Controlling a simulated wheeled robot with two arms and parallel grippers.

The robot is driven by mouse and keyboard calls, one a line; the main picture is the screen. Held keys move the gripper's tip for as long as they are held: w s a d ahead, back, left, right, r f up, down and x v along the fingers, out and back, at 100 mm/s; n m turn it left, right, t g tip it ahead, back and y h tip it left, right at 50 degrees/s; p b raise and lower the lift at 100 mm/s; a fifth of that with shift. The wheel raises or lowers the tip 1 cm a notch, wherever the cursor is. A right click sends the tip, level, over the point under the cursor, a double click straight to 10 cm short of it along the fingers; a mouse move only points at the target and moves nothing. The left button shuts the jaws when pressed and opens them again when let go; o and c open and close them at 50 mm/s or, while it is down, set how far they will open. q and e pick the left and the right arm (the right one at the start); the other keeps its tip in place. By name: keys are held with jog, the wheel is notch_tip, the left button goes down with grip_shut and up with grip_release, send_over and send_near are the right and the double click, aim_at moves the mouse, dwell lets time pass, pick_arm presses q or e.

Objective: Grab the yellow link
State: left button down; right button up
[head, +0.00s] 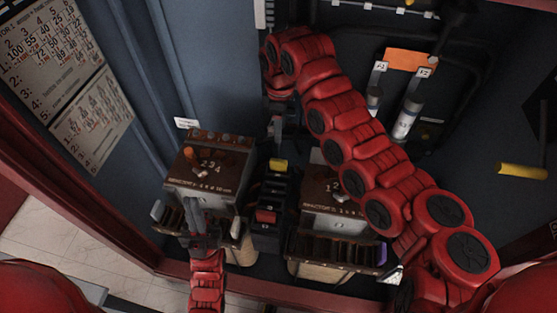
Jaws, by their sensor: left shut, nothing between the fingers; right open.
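A small yellow piece (278,164) sits at the top of a narrow black block (270,200) between two brown-topped units. A yellow bar (523,171) also shows at the far right; I cannot tell which of the two is the link. My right gripper (277,138) hangs down just above the small yellow piece, apart from it as far as I can see; its fingers are small and dark, and it is open. My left gripper (192,208) is shut and empty, in front of the left brown-topped unit (210,165).
The right brown-topped unit (333,190) stands beside the black block, partly behind my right arm. A red piece (265,216) is lower on the block. An orange plate (410,60) and grey cylinders (405,120) are at upper right. Cabinet walls close in the left side.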

send_over(278, 161)
notch_tip(278, 161, down, 6)
jog(key=shift+w+d+f, duration=0.1)
jog(key=shift+d+f, duration=0.05)
notch_tip(278, 161, down, 4)
jog(key=shift+d+f+p, duration=0.15)
jog(key=shift+p, duration=0.85)
jog(key=shift+f+p, duration=0.5)
jog(key=shift+f, duration=0.15)
jog(key=f, duration=0.2)
jog(key=f+p, duration=0.1)
jog(key=shift+a+f, duration=0.1)
jog(key=shift+a, duration=0.15)
jog(key=shift+f, duration=0.55)
grip_shut()
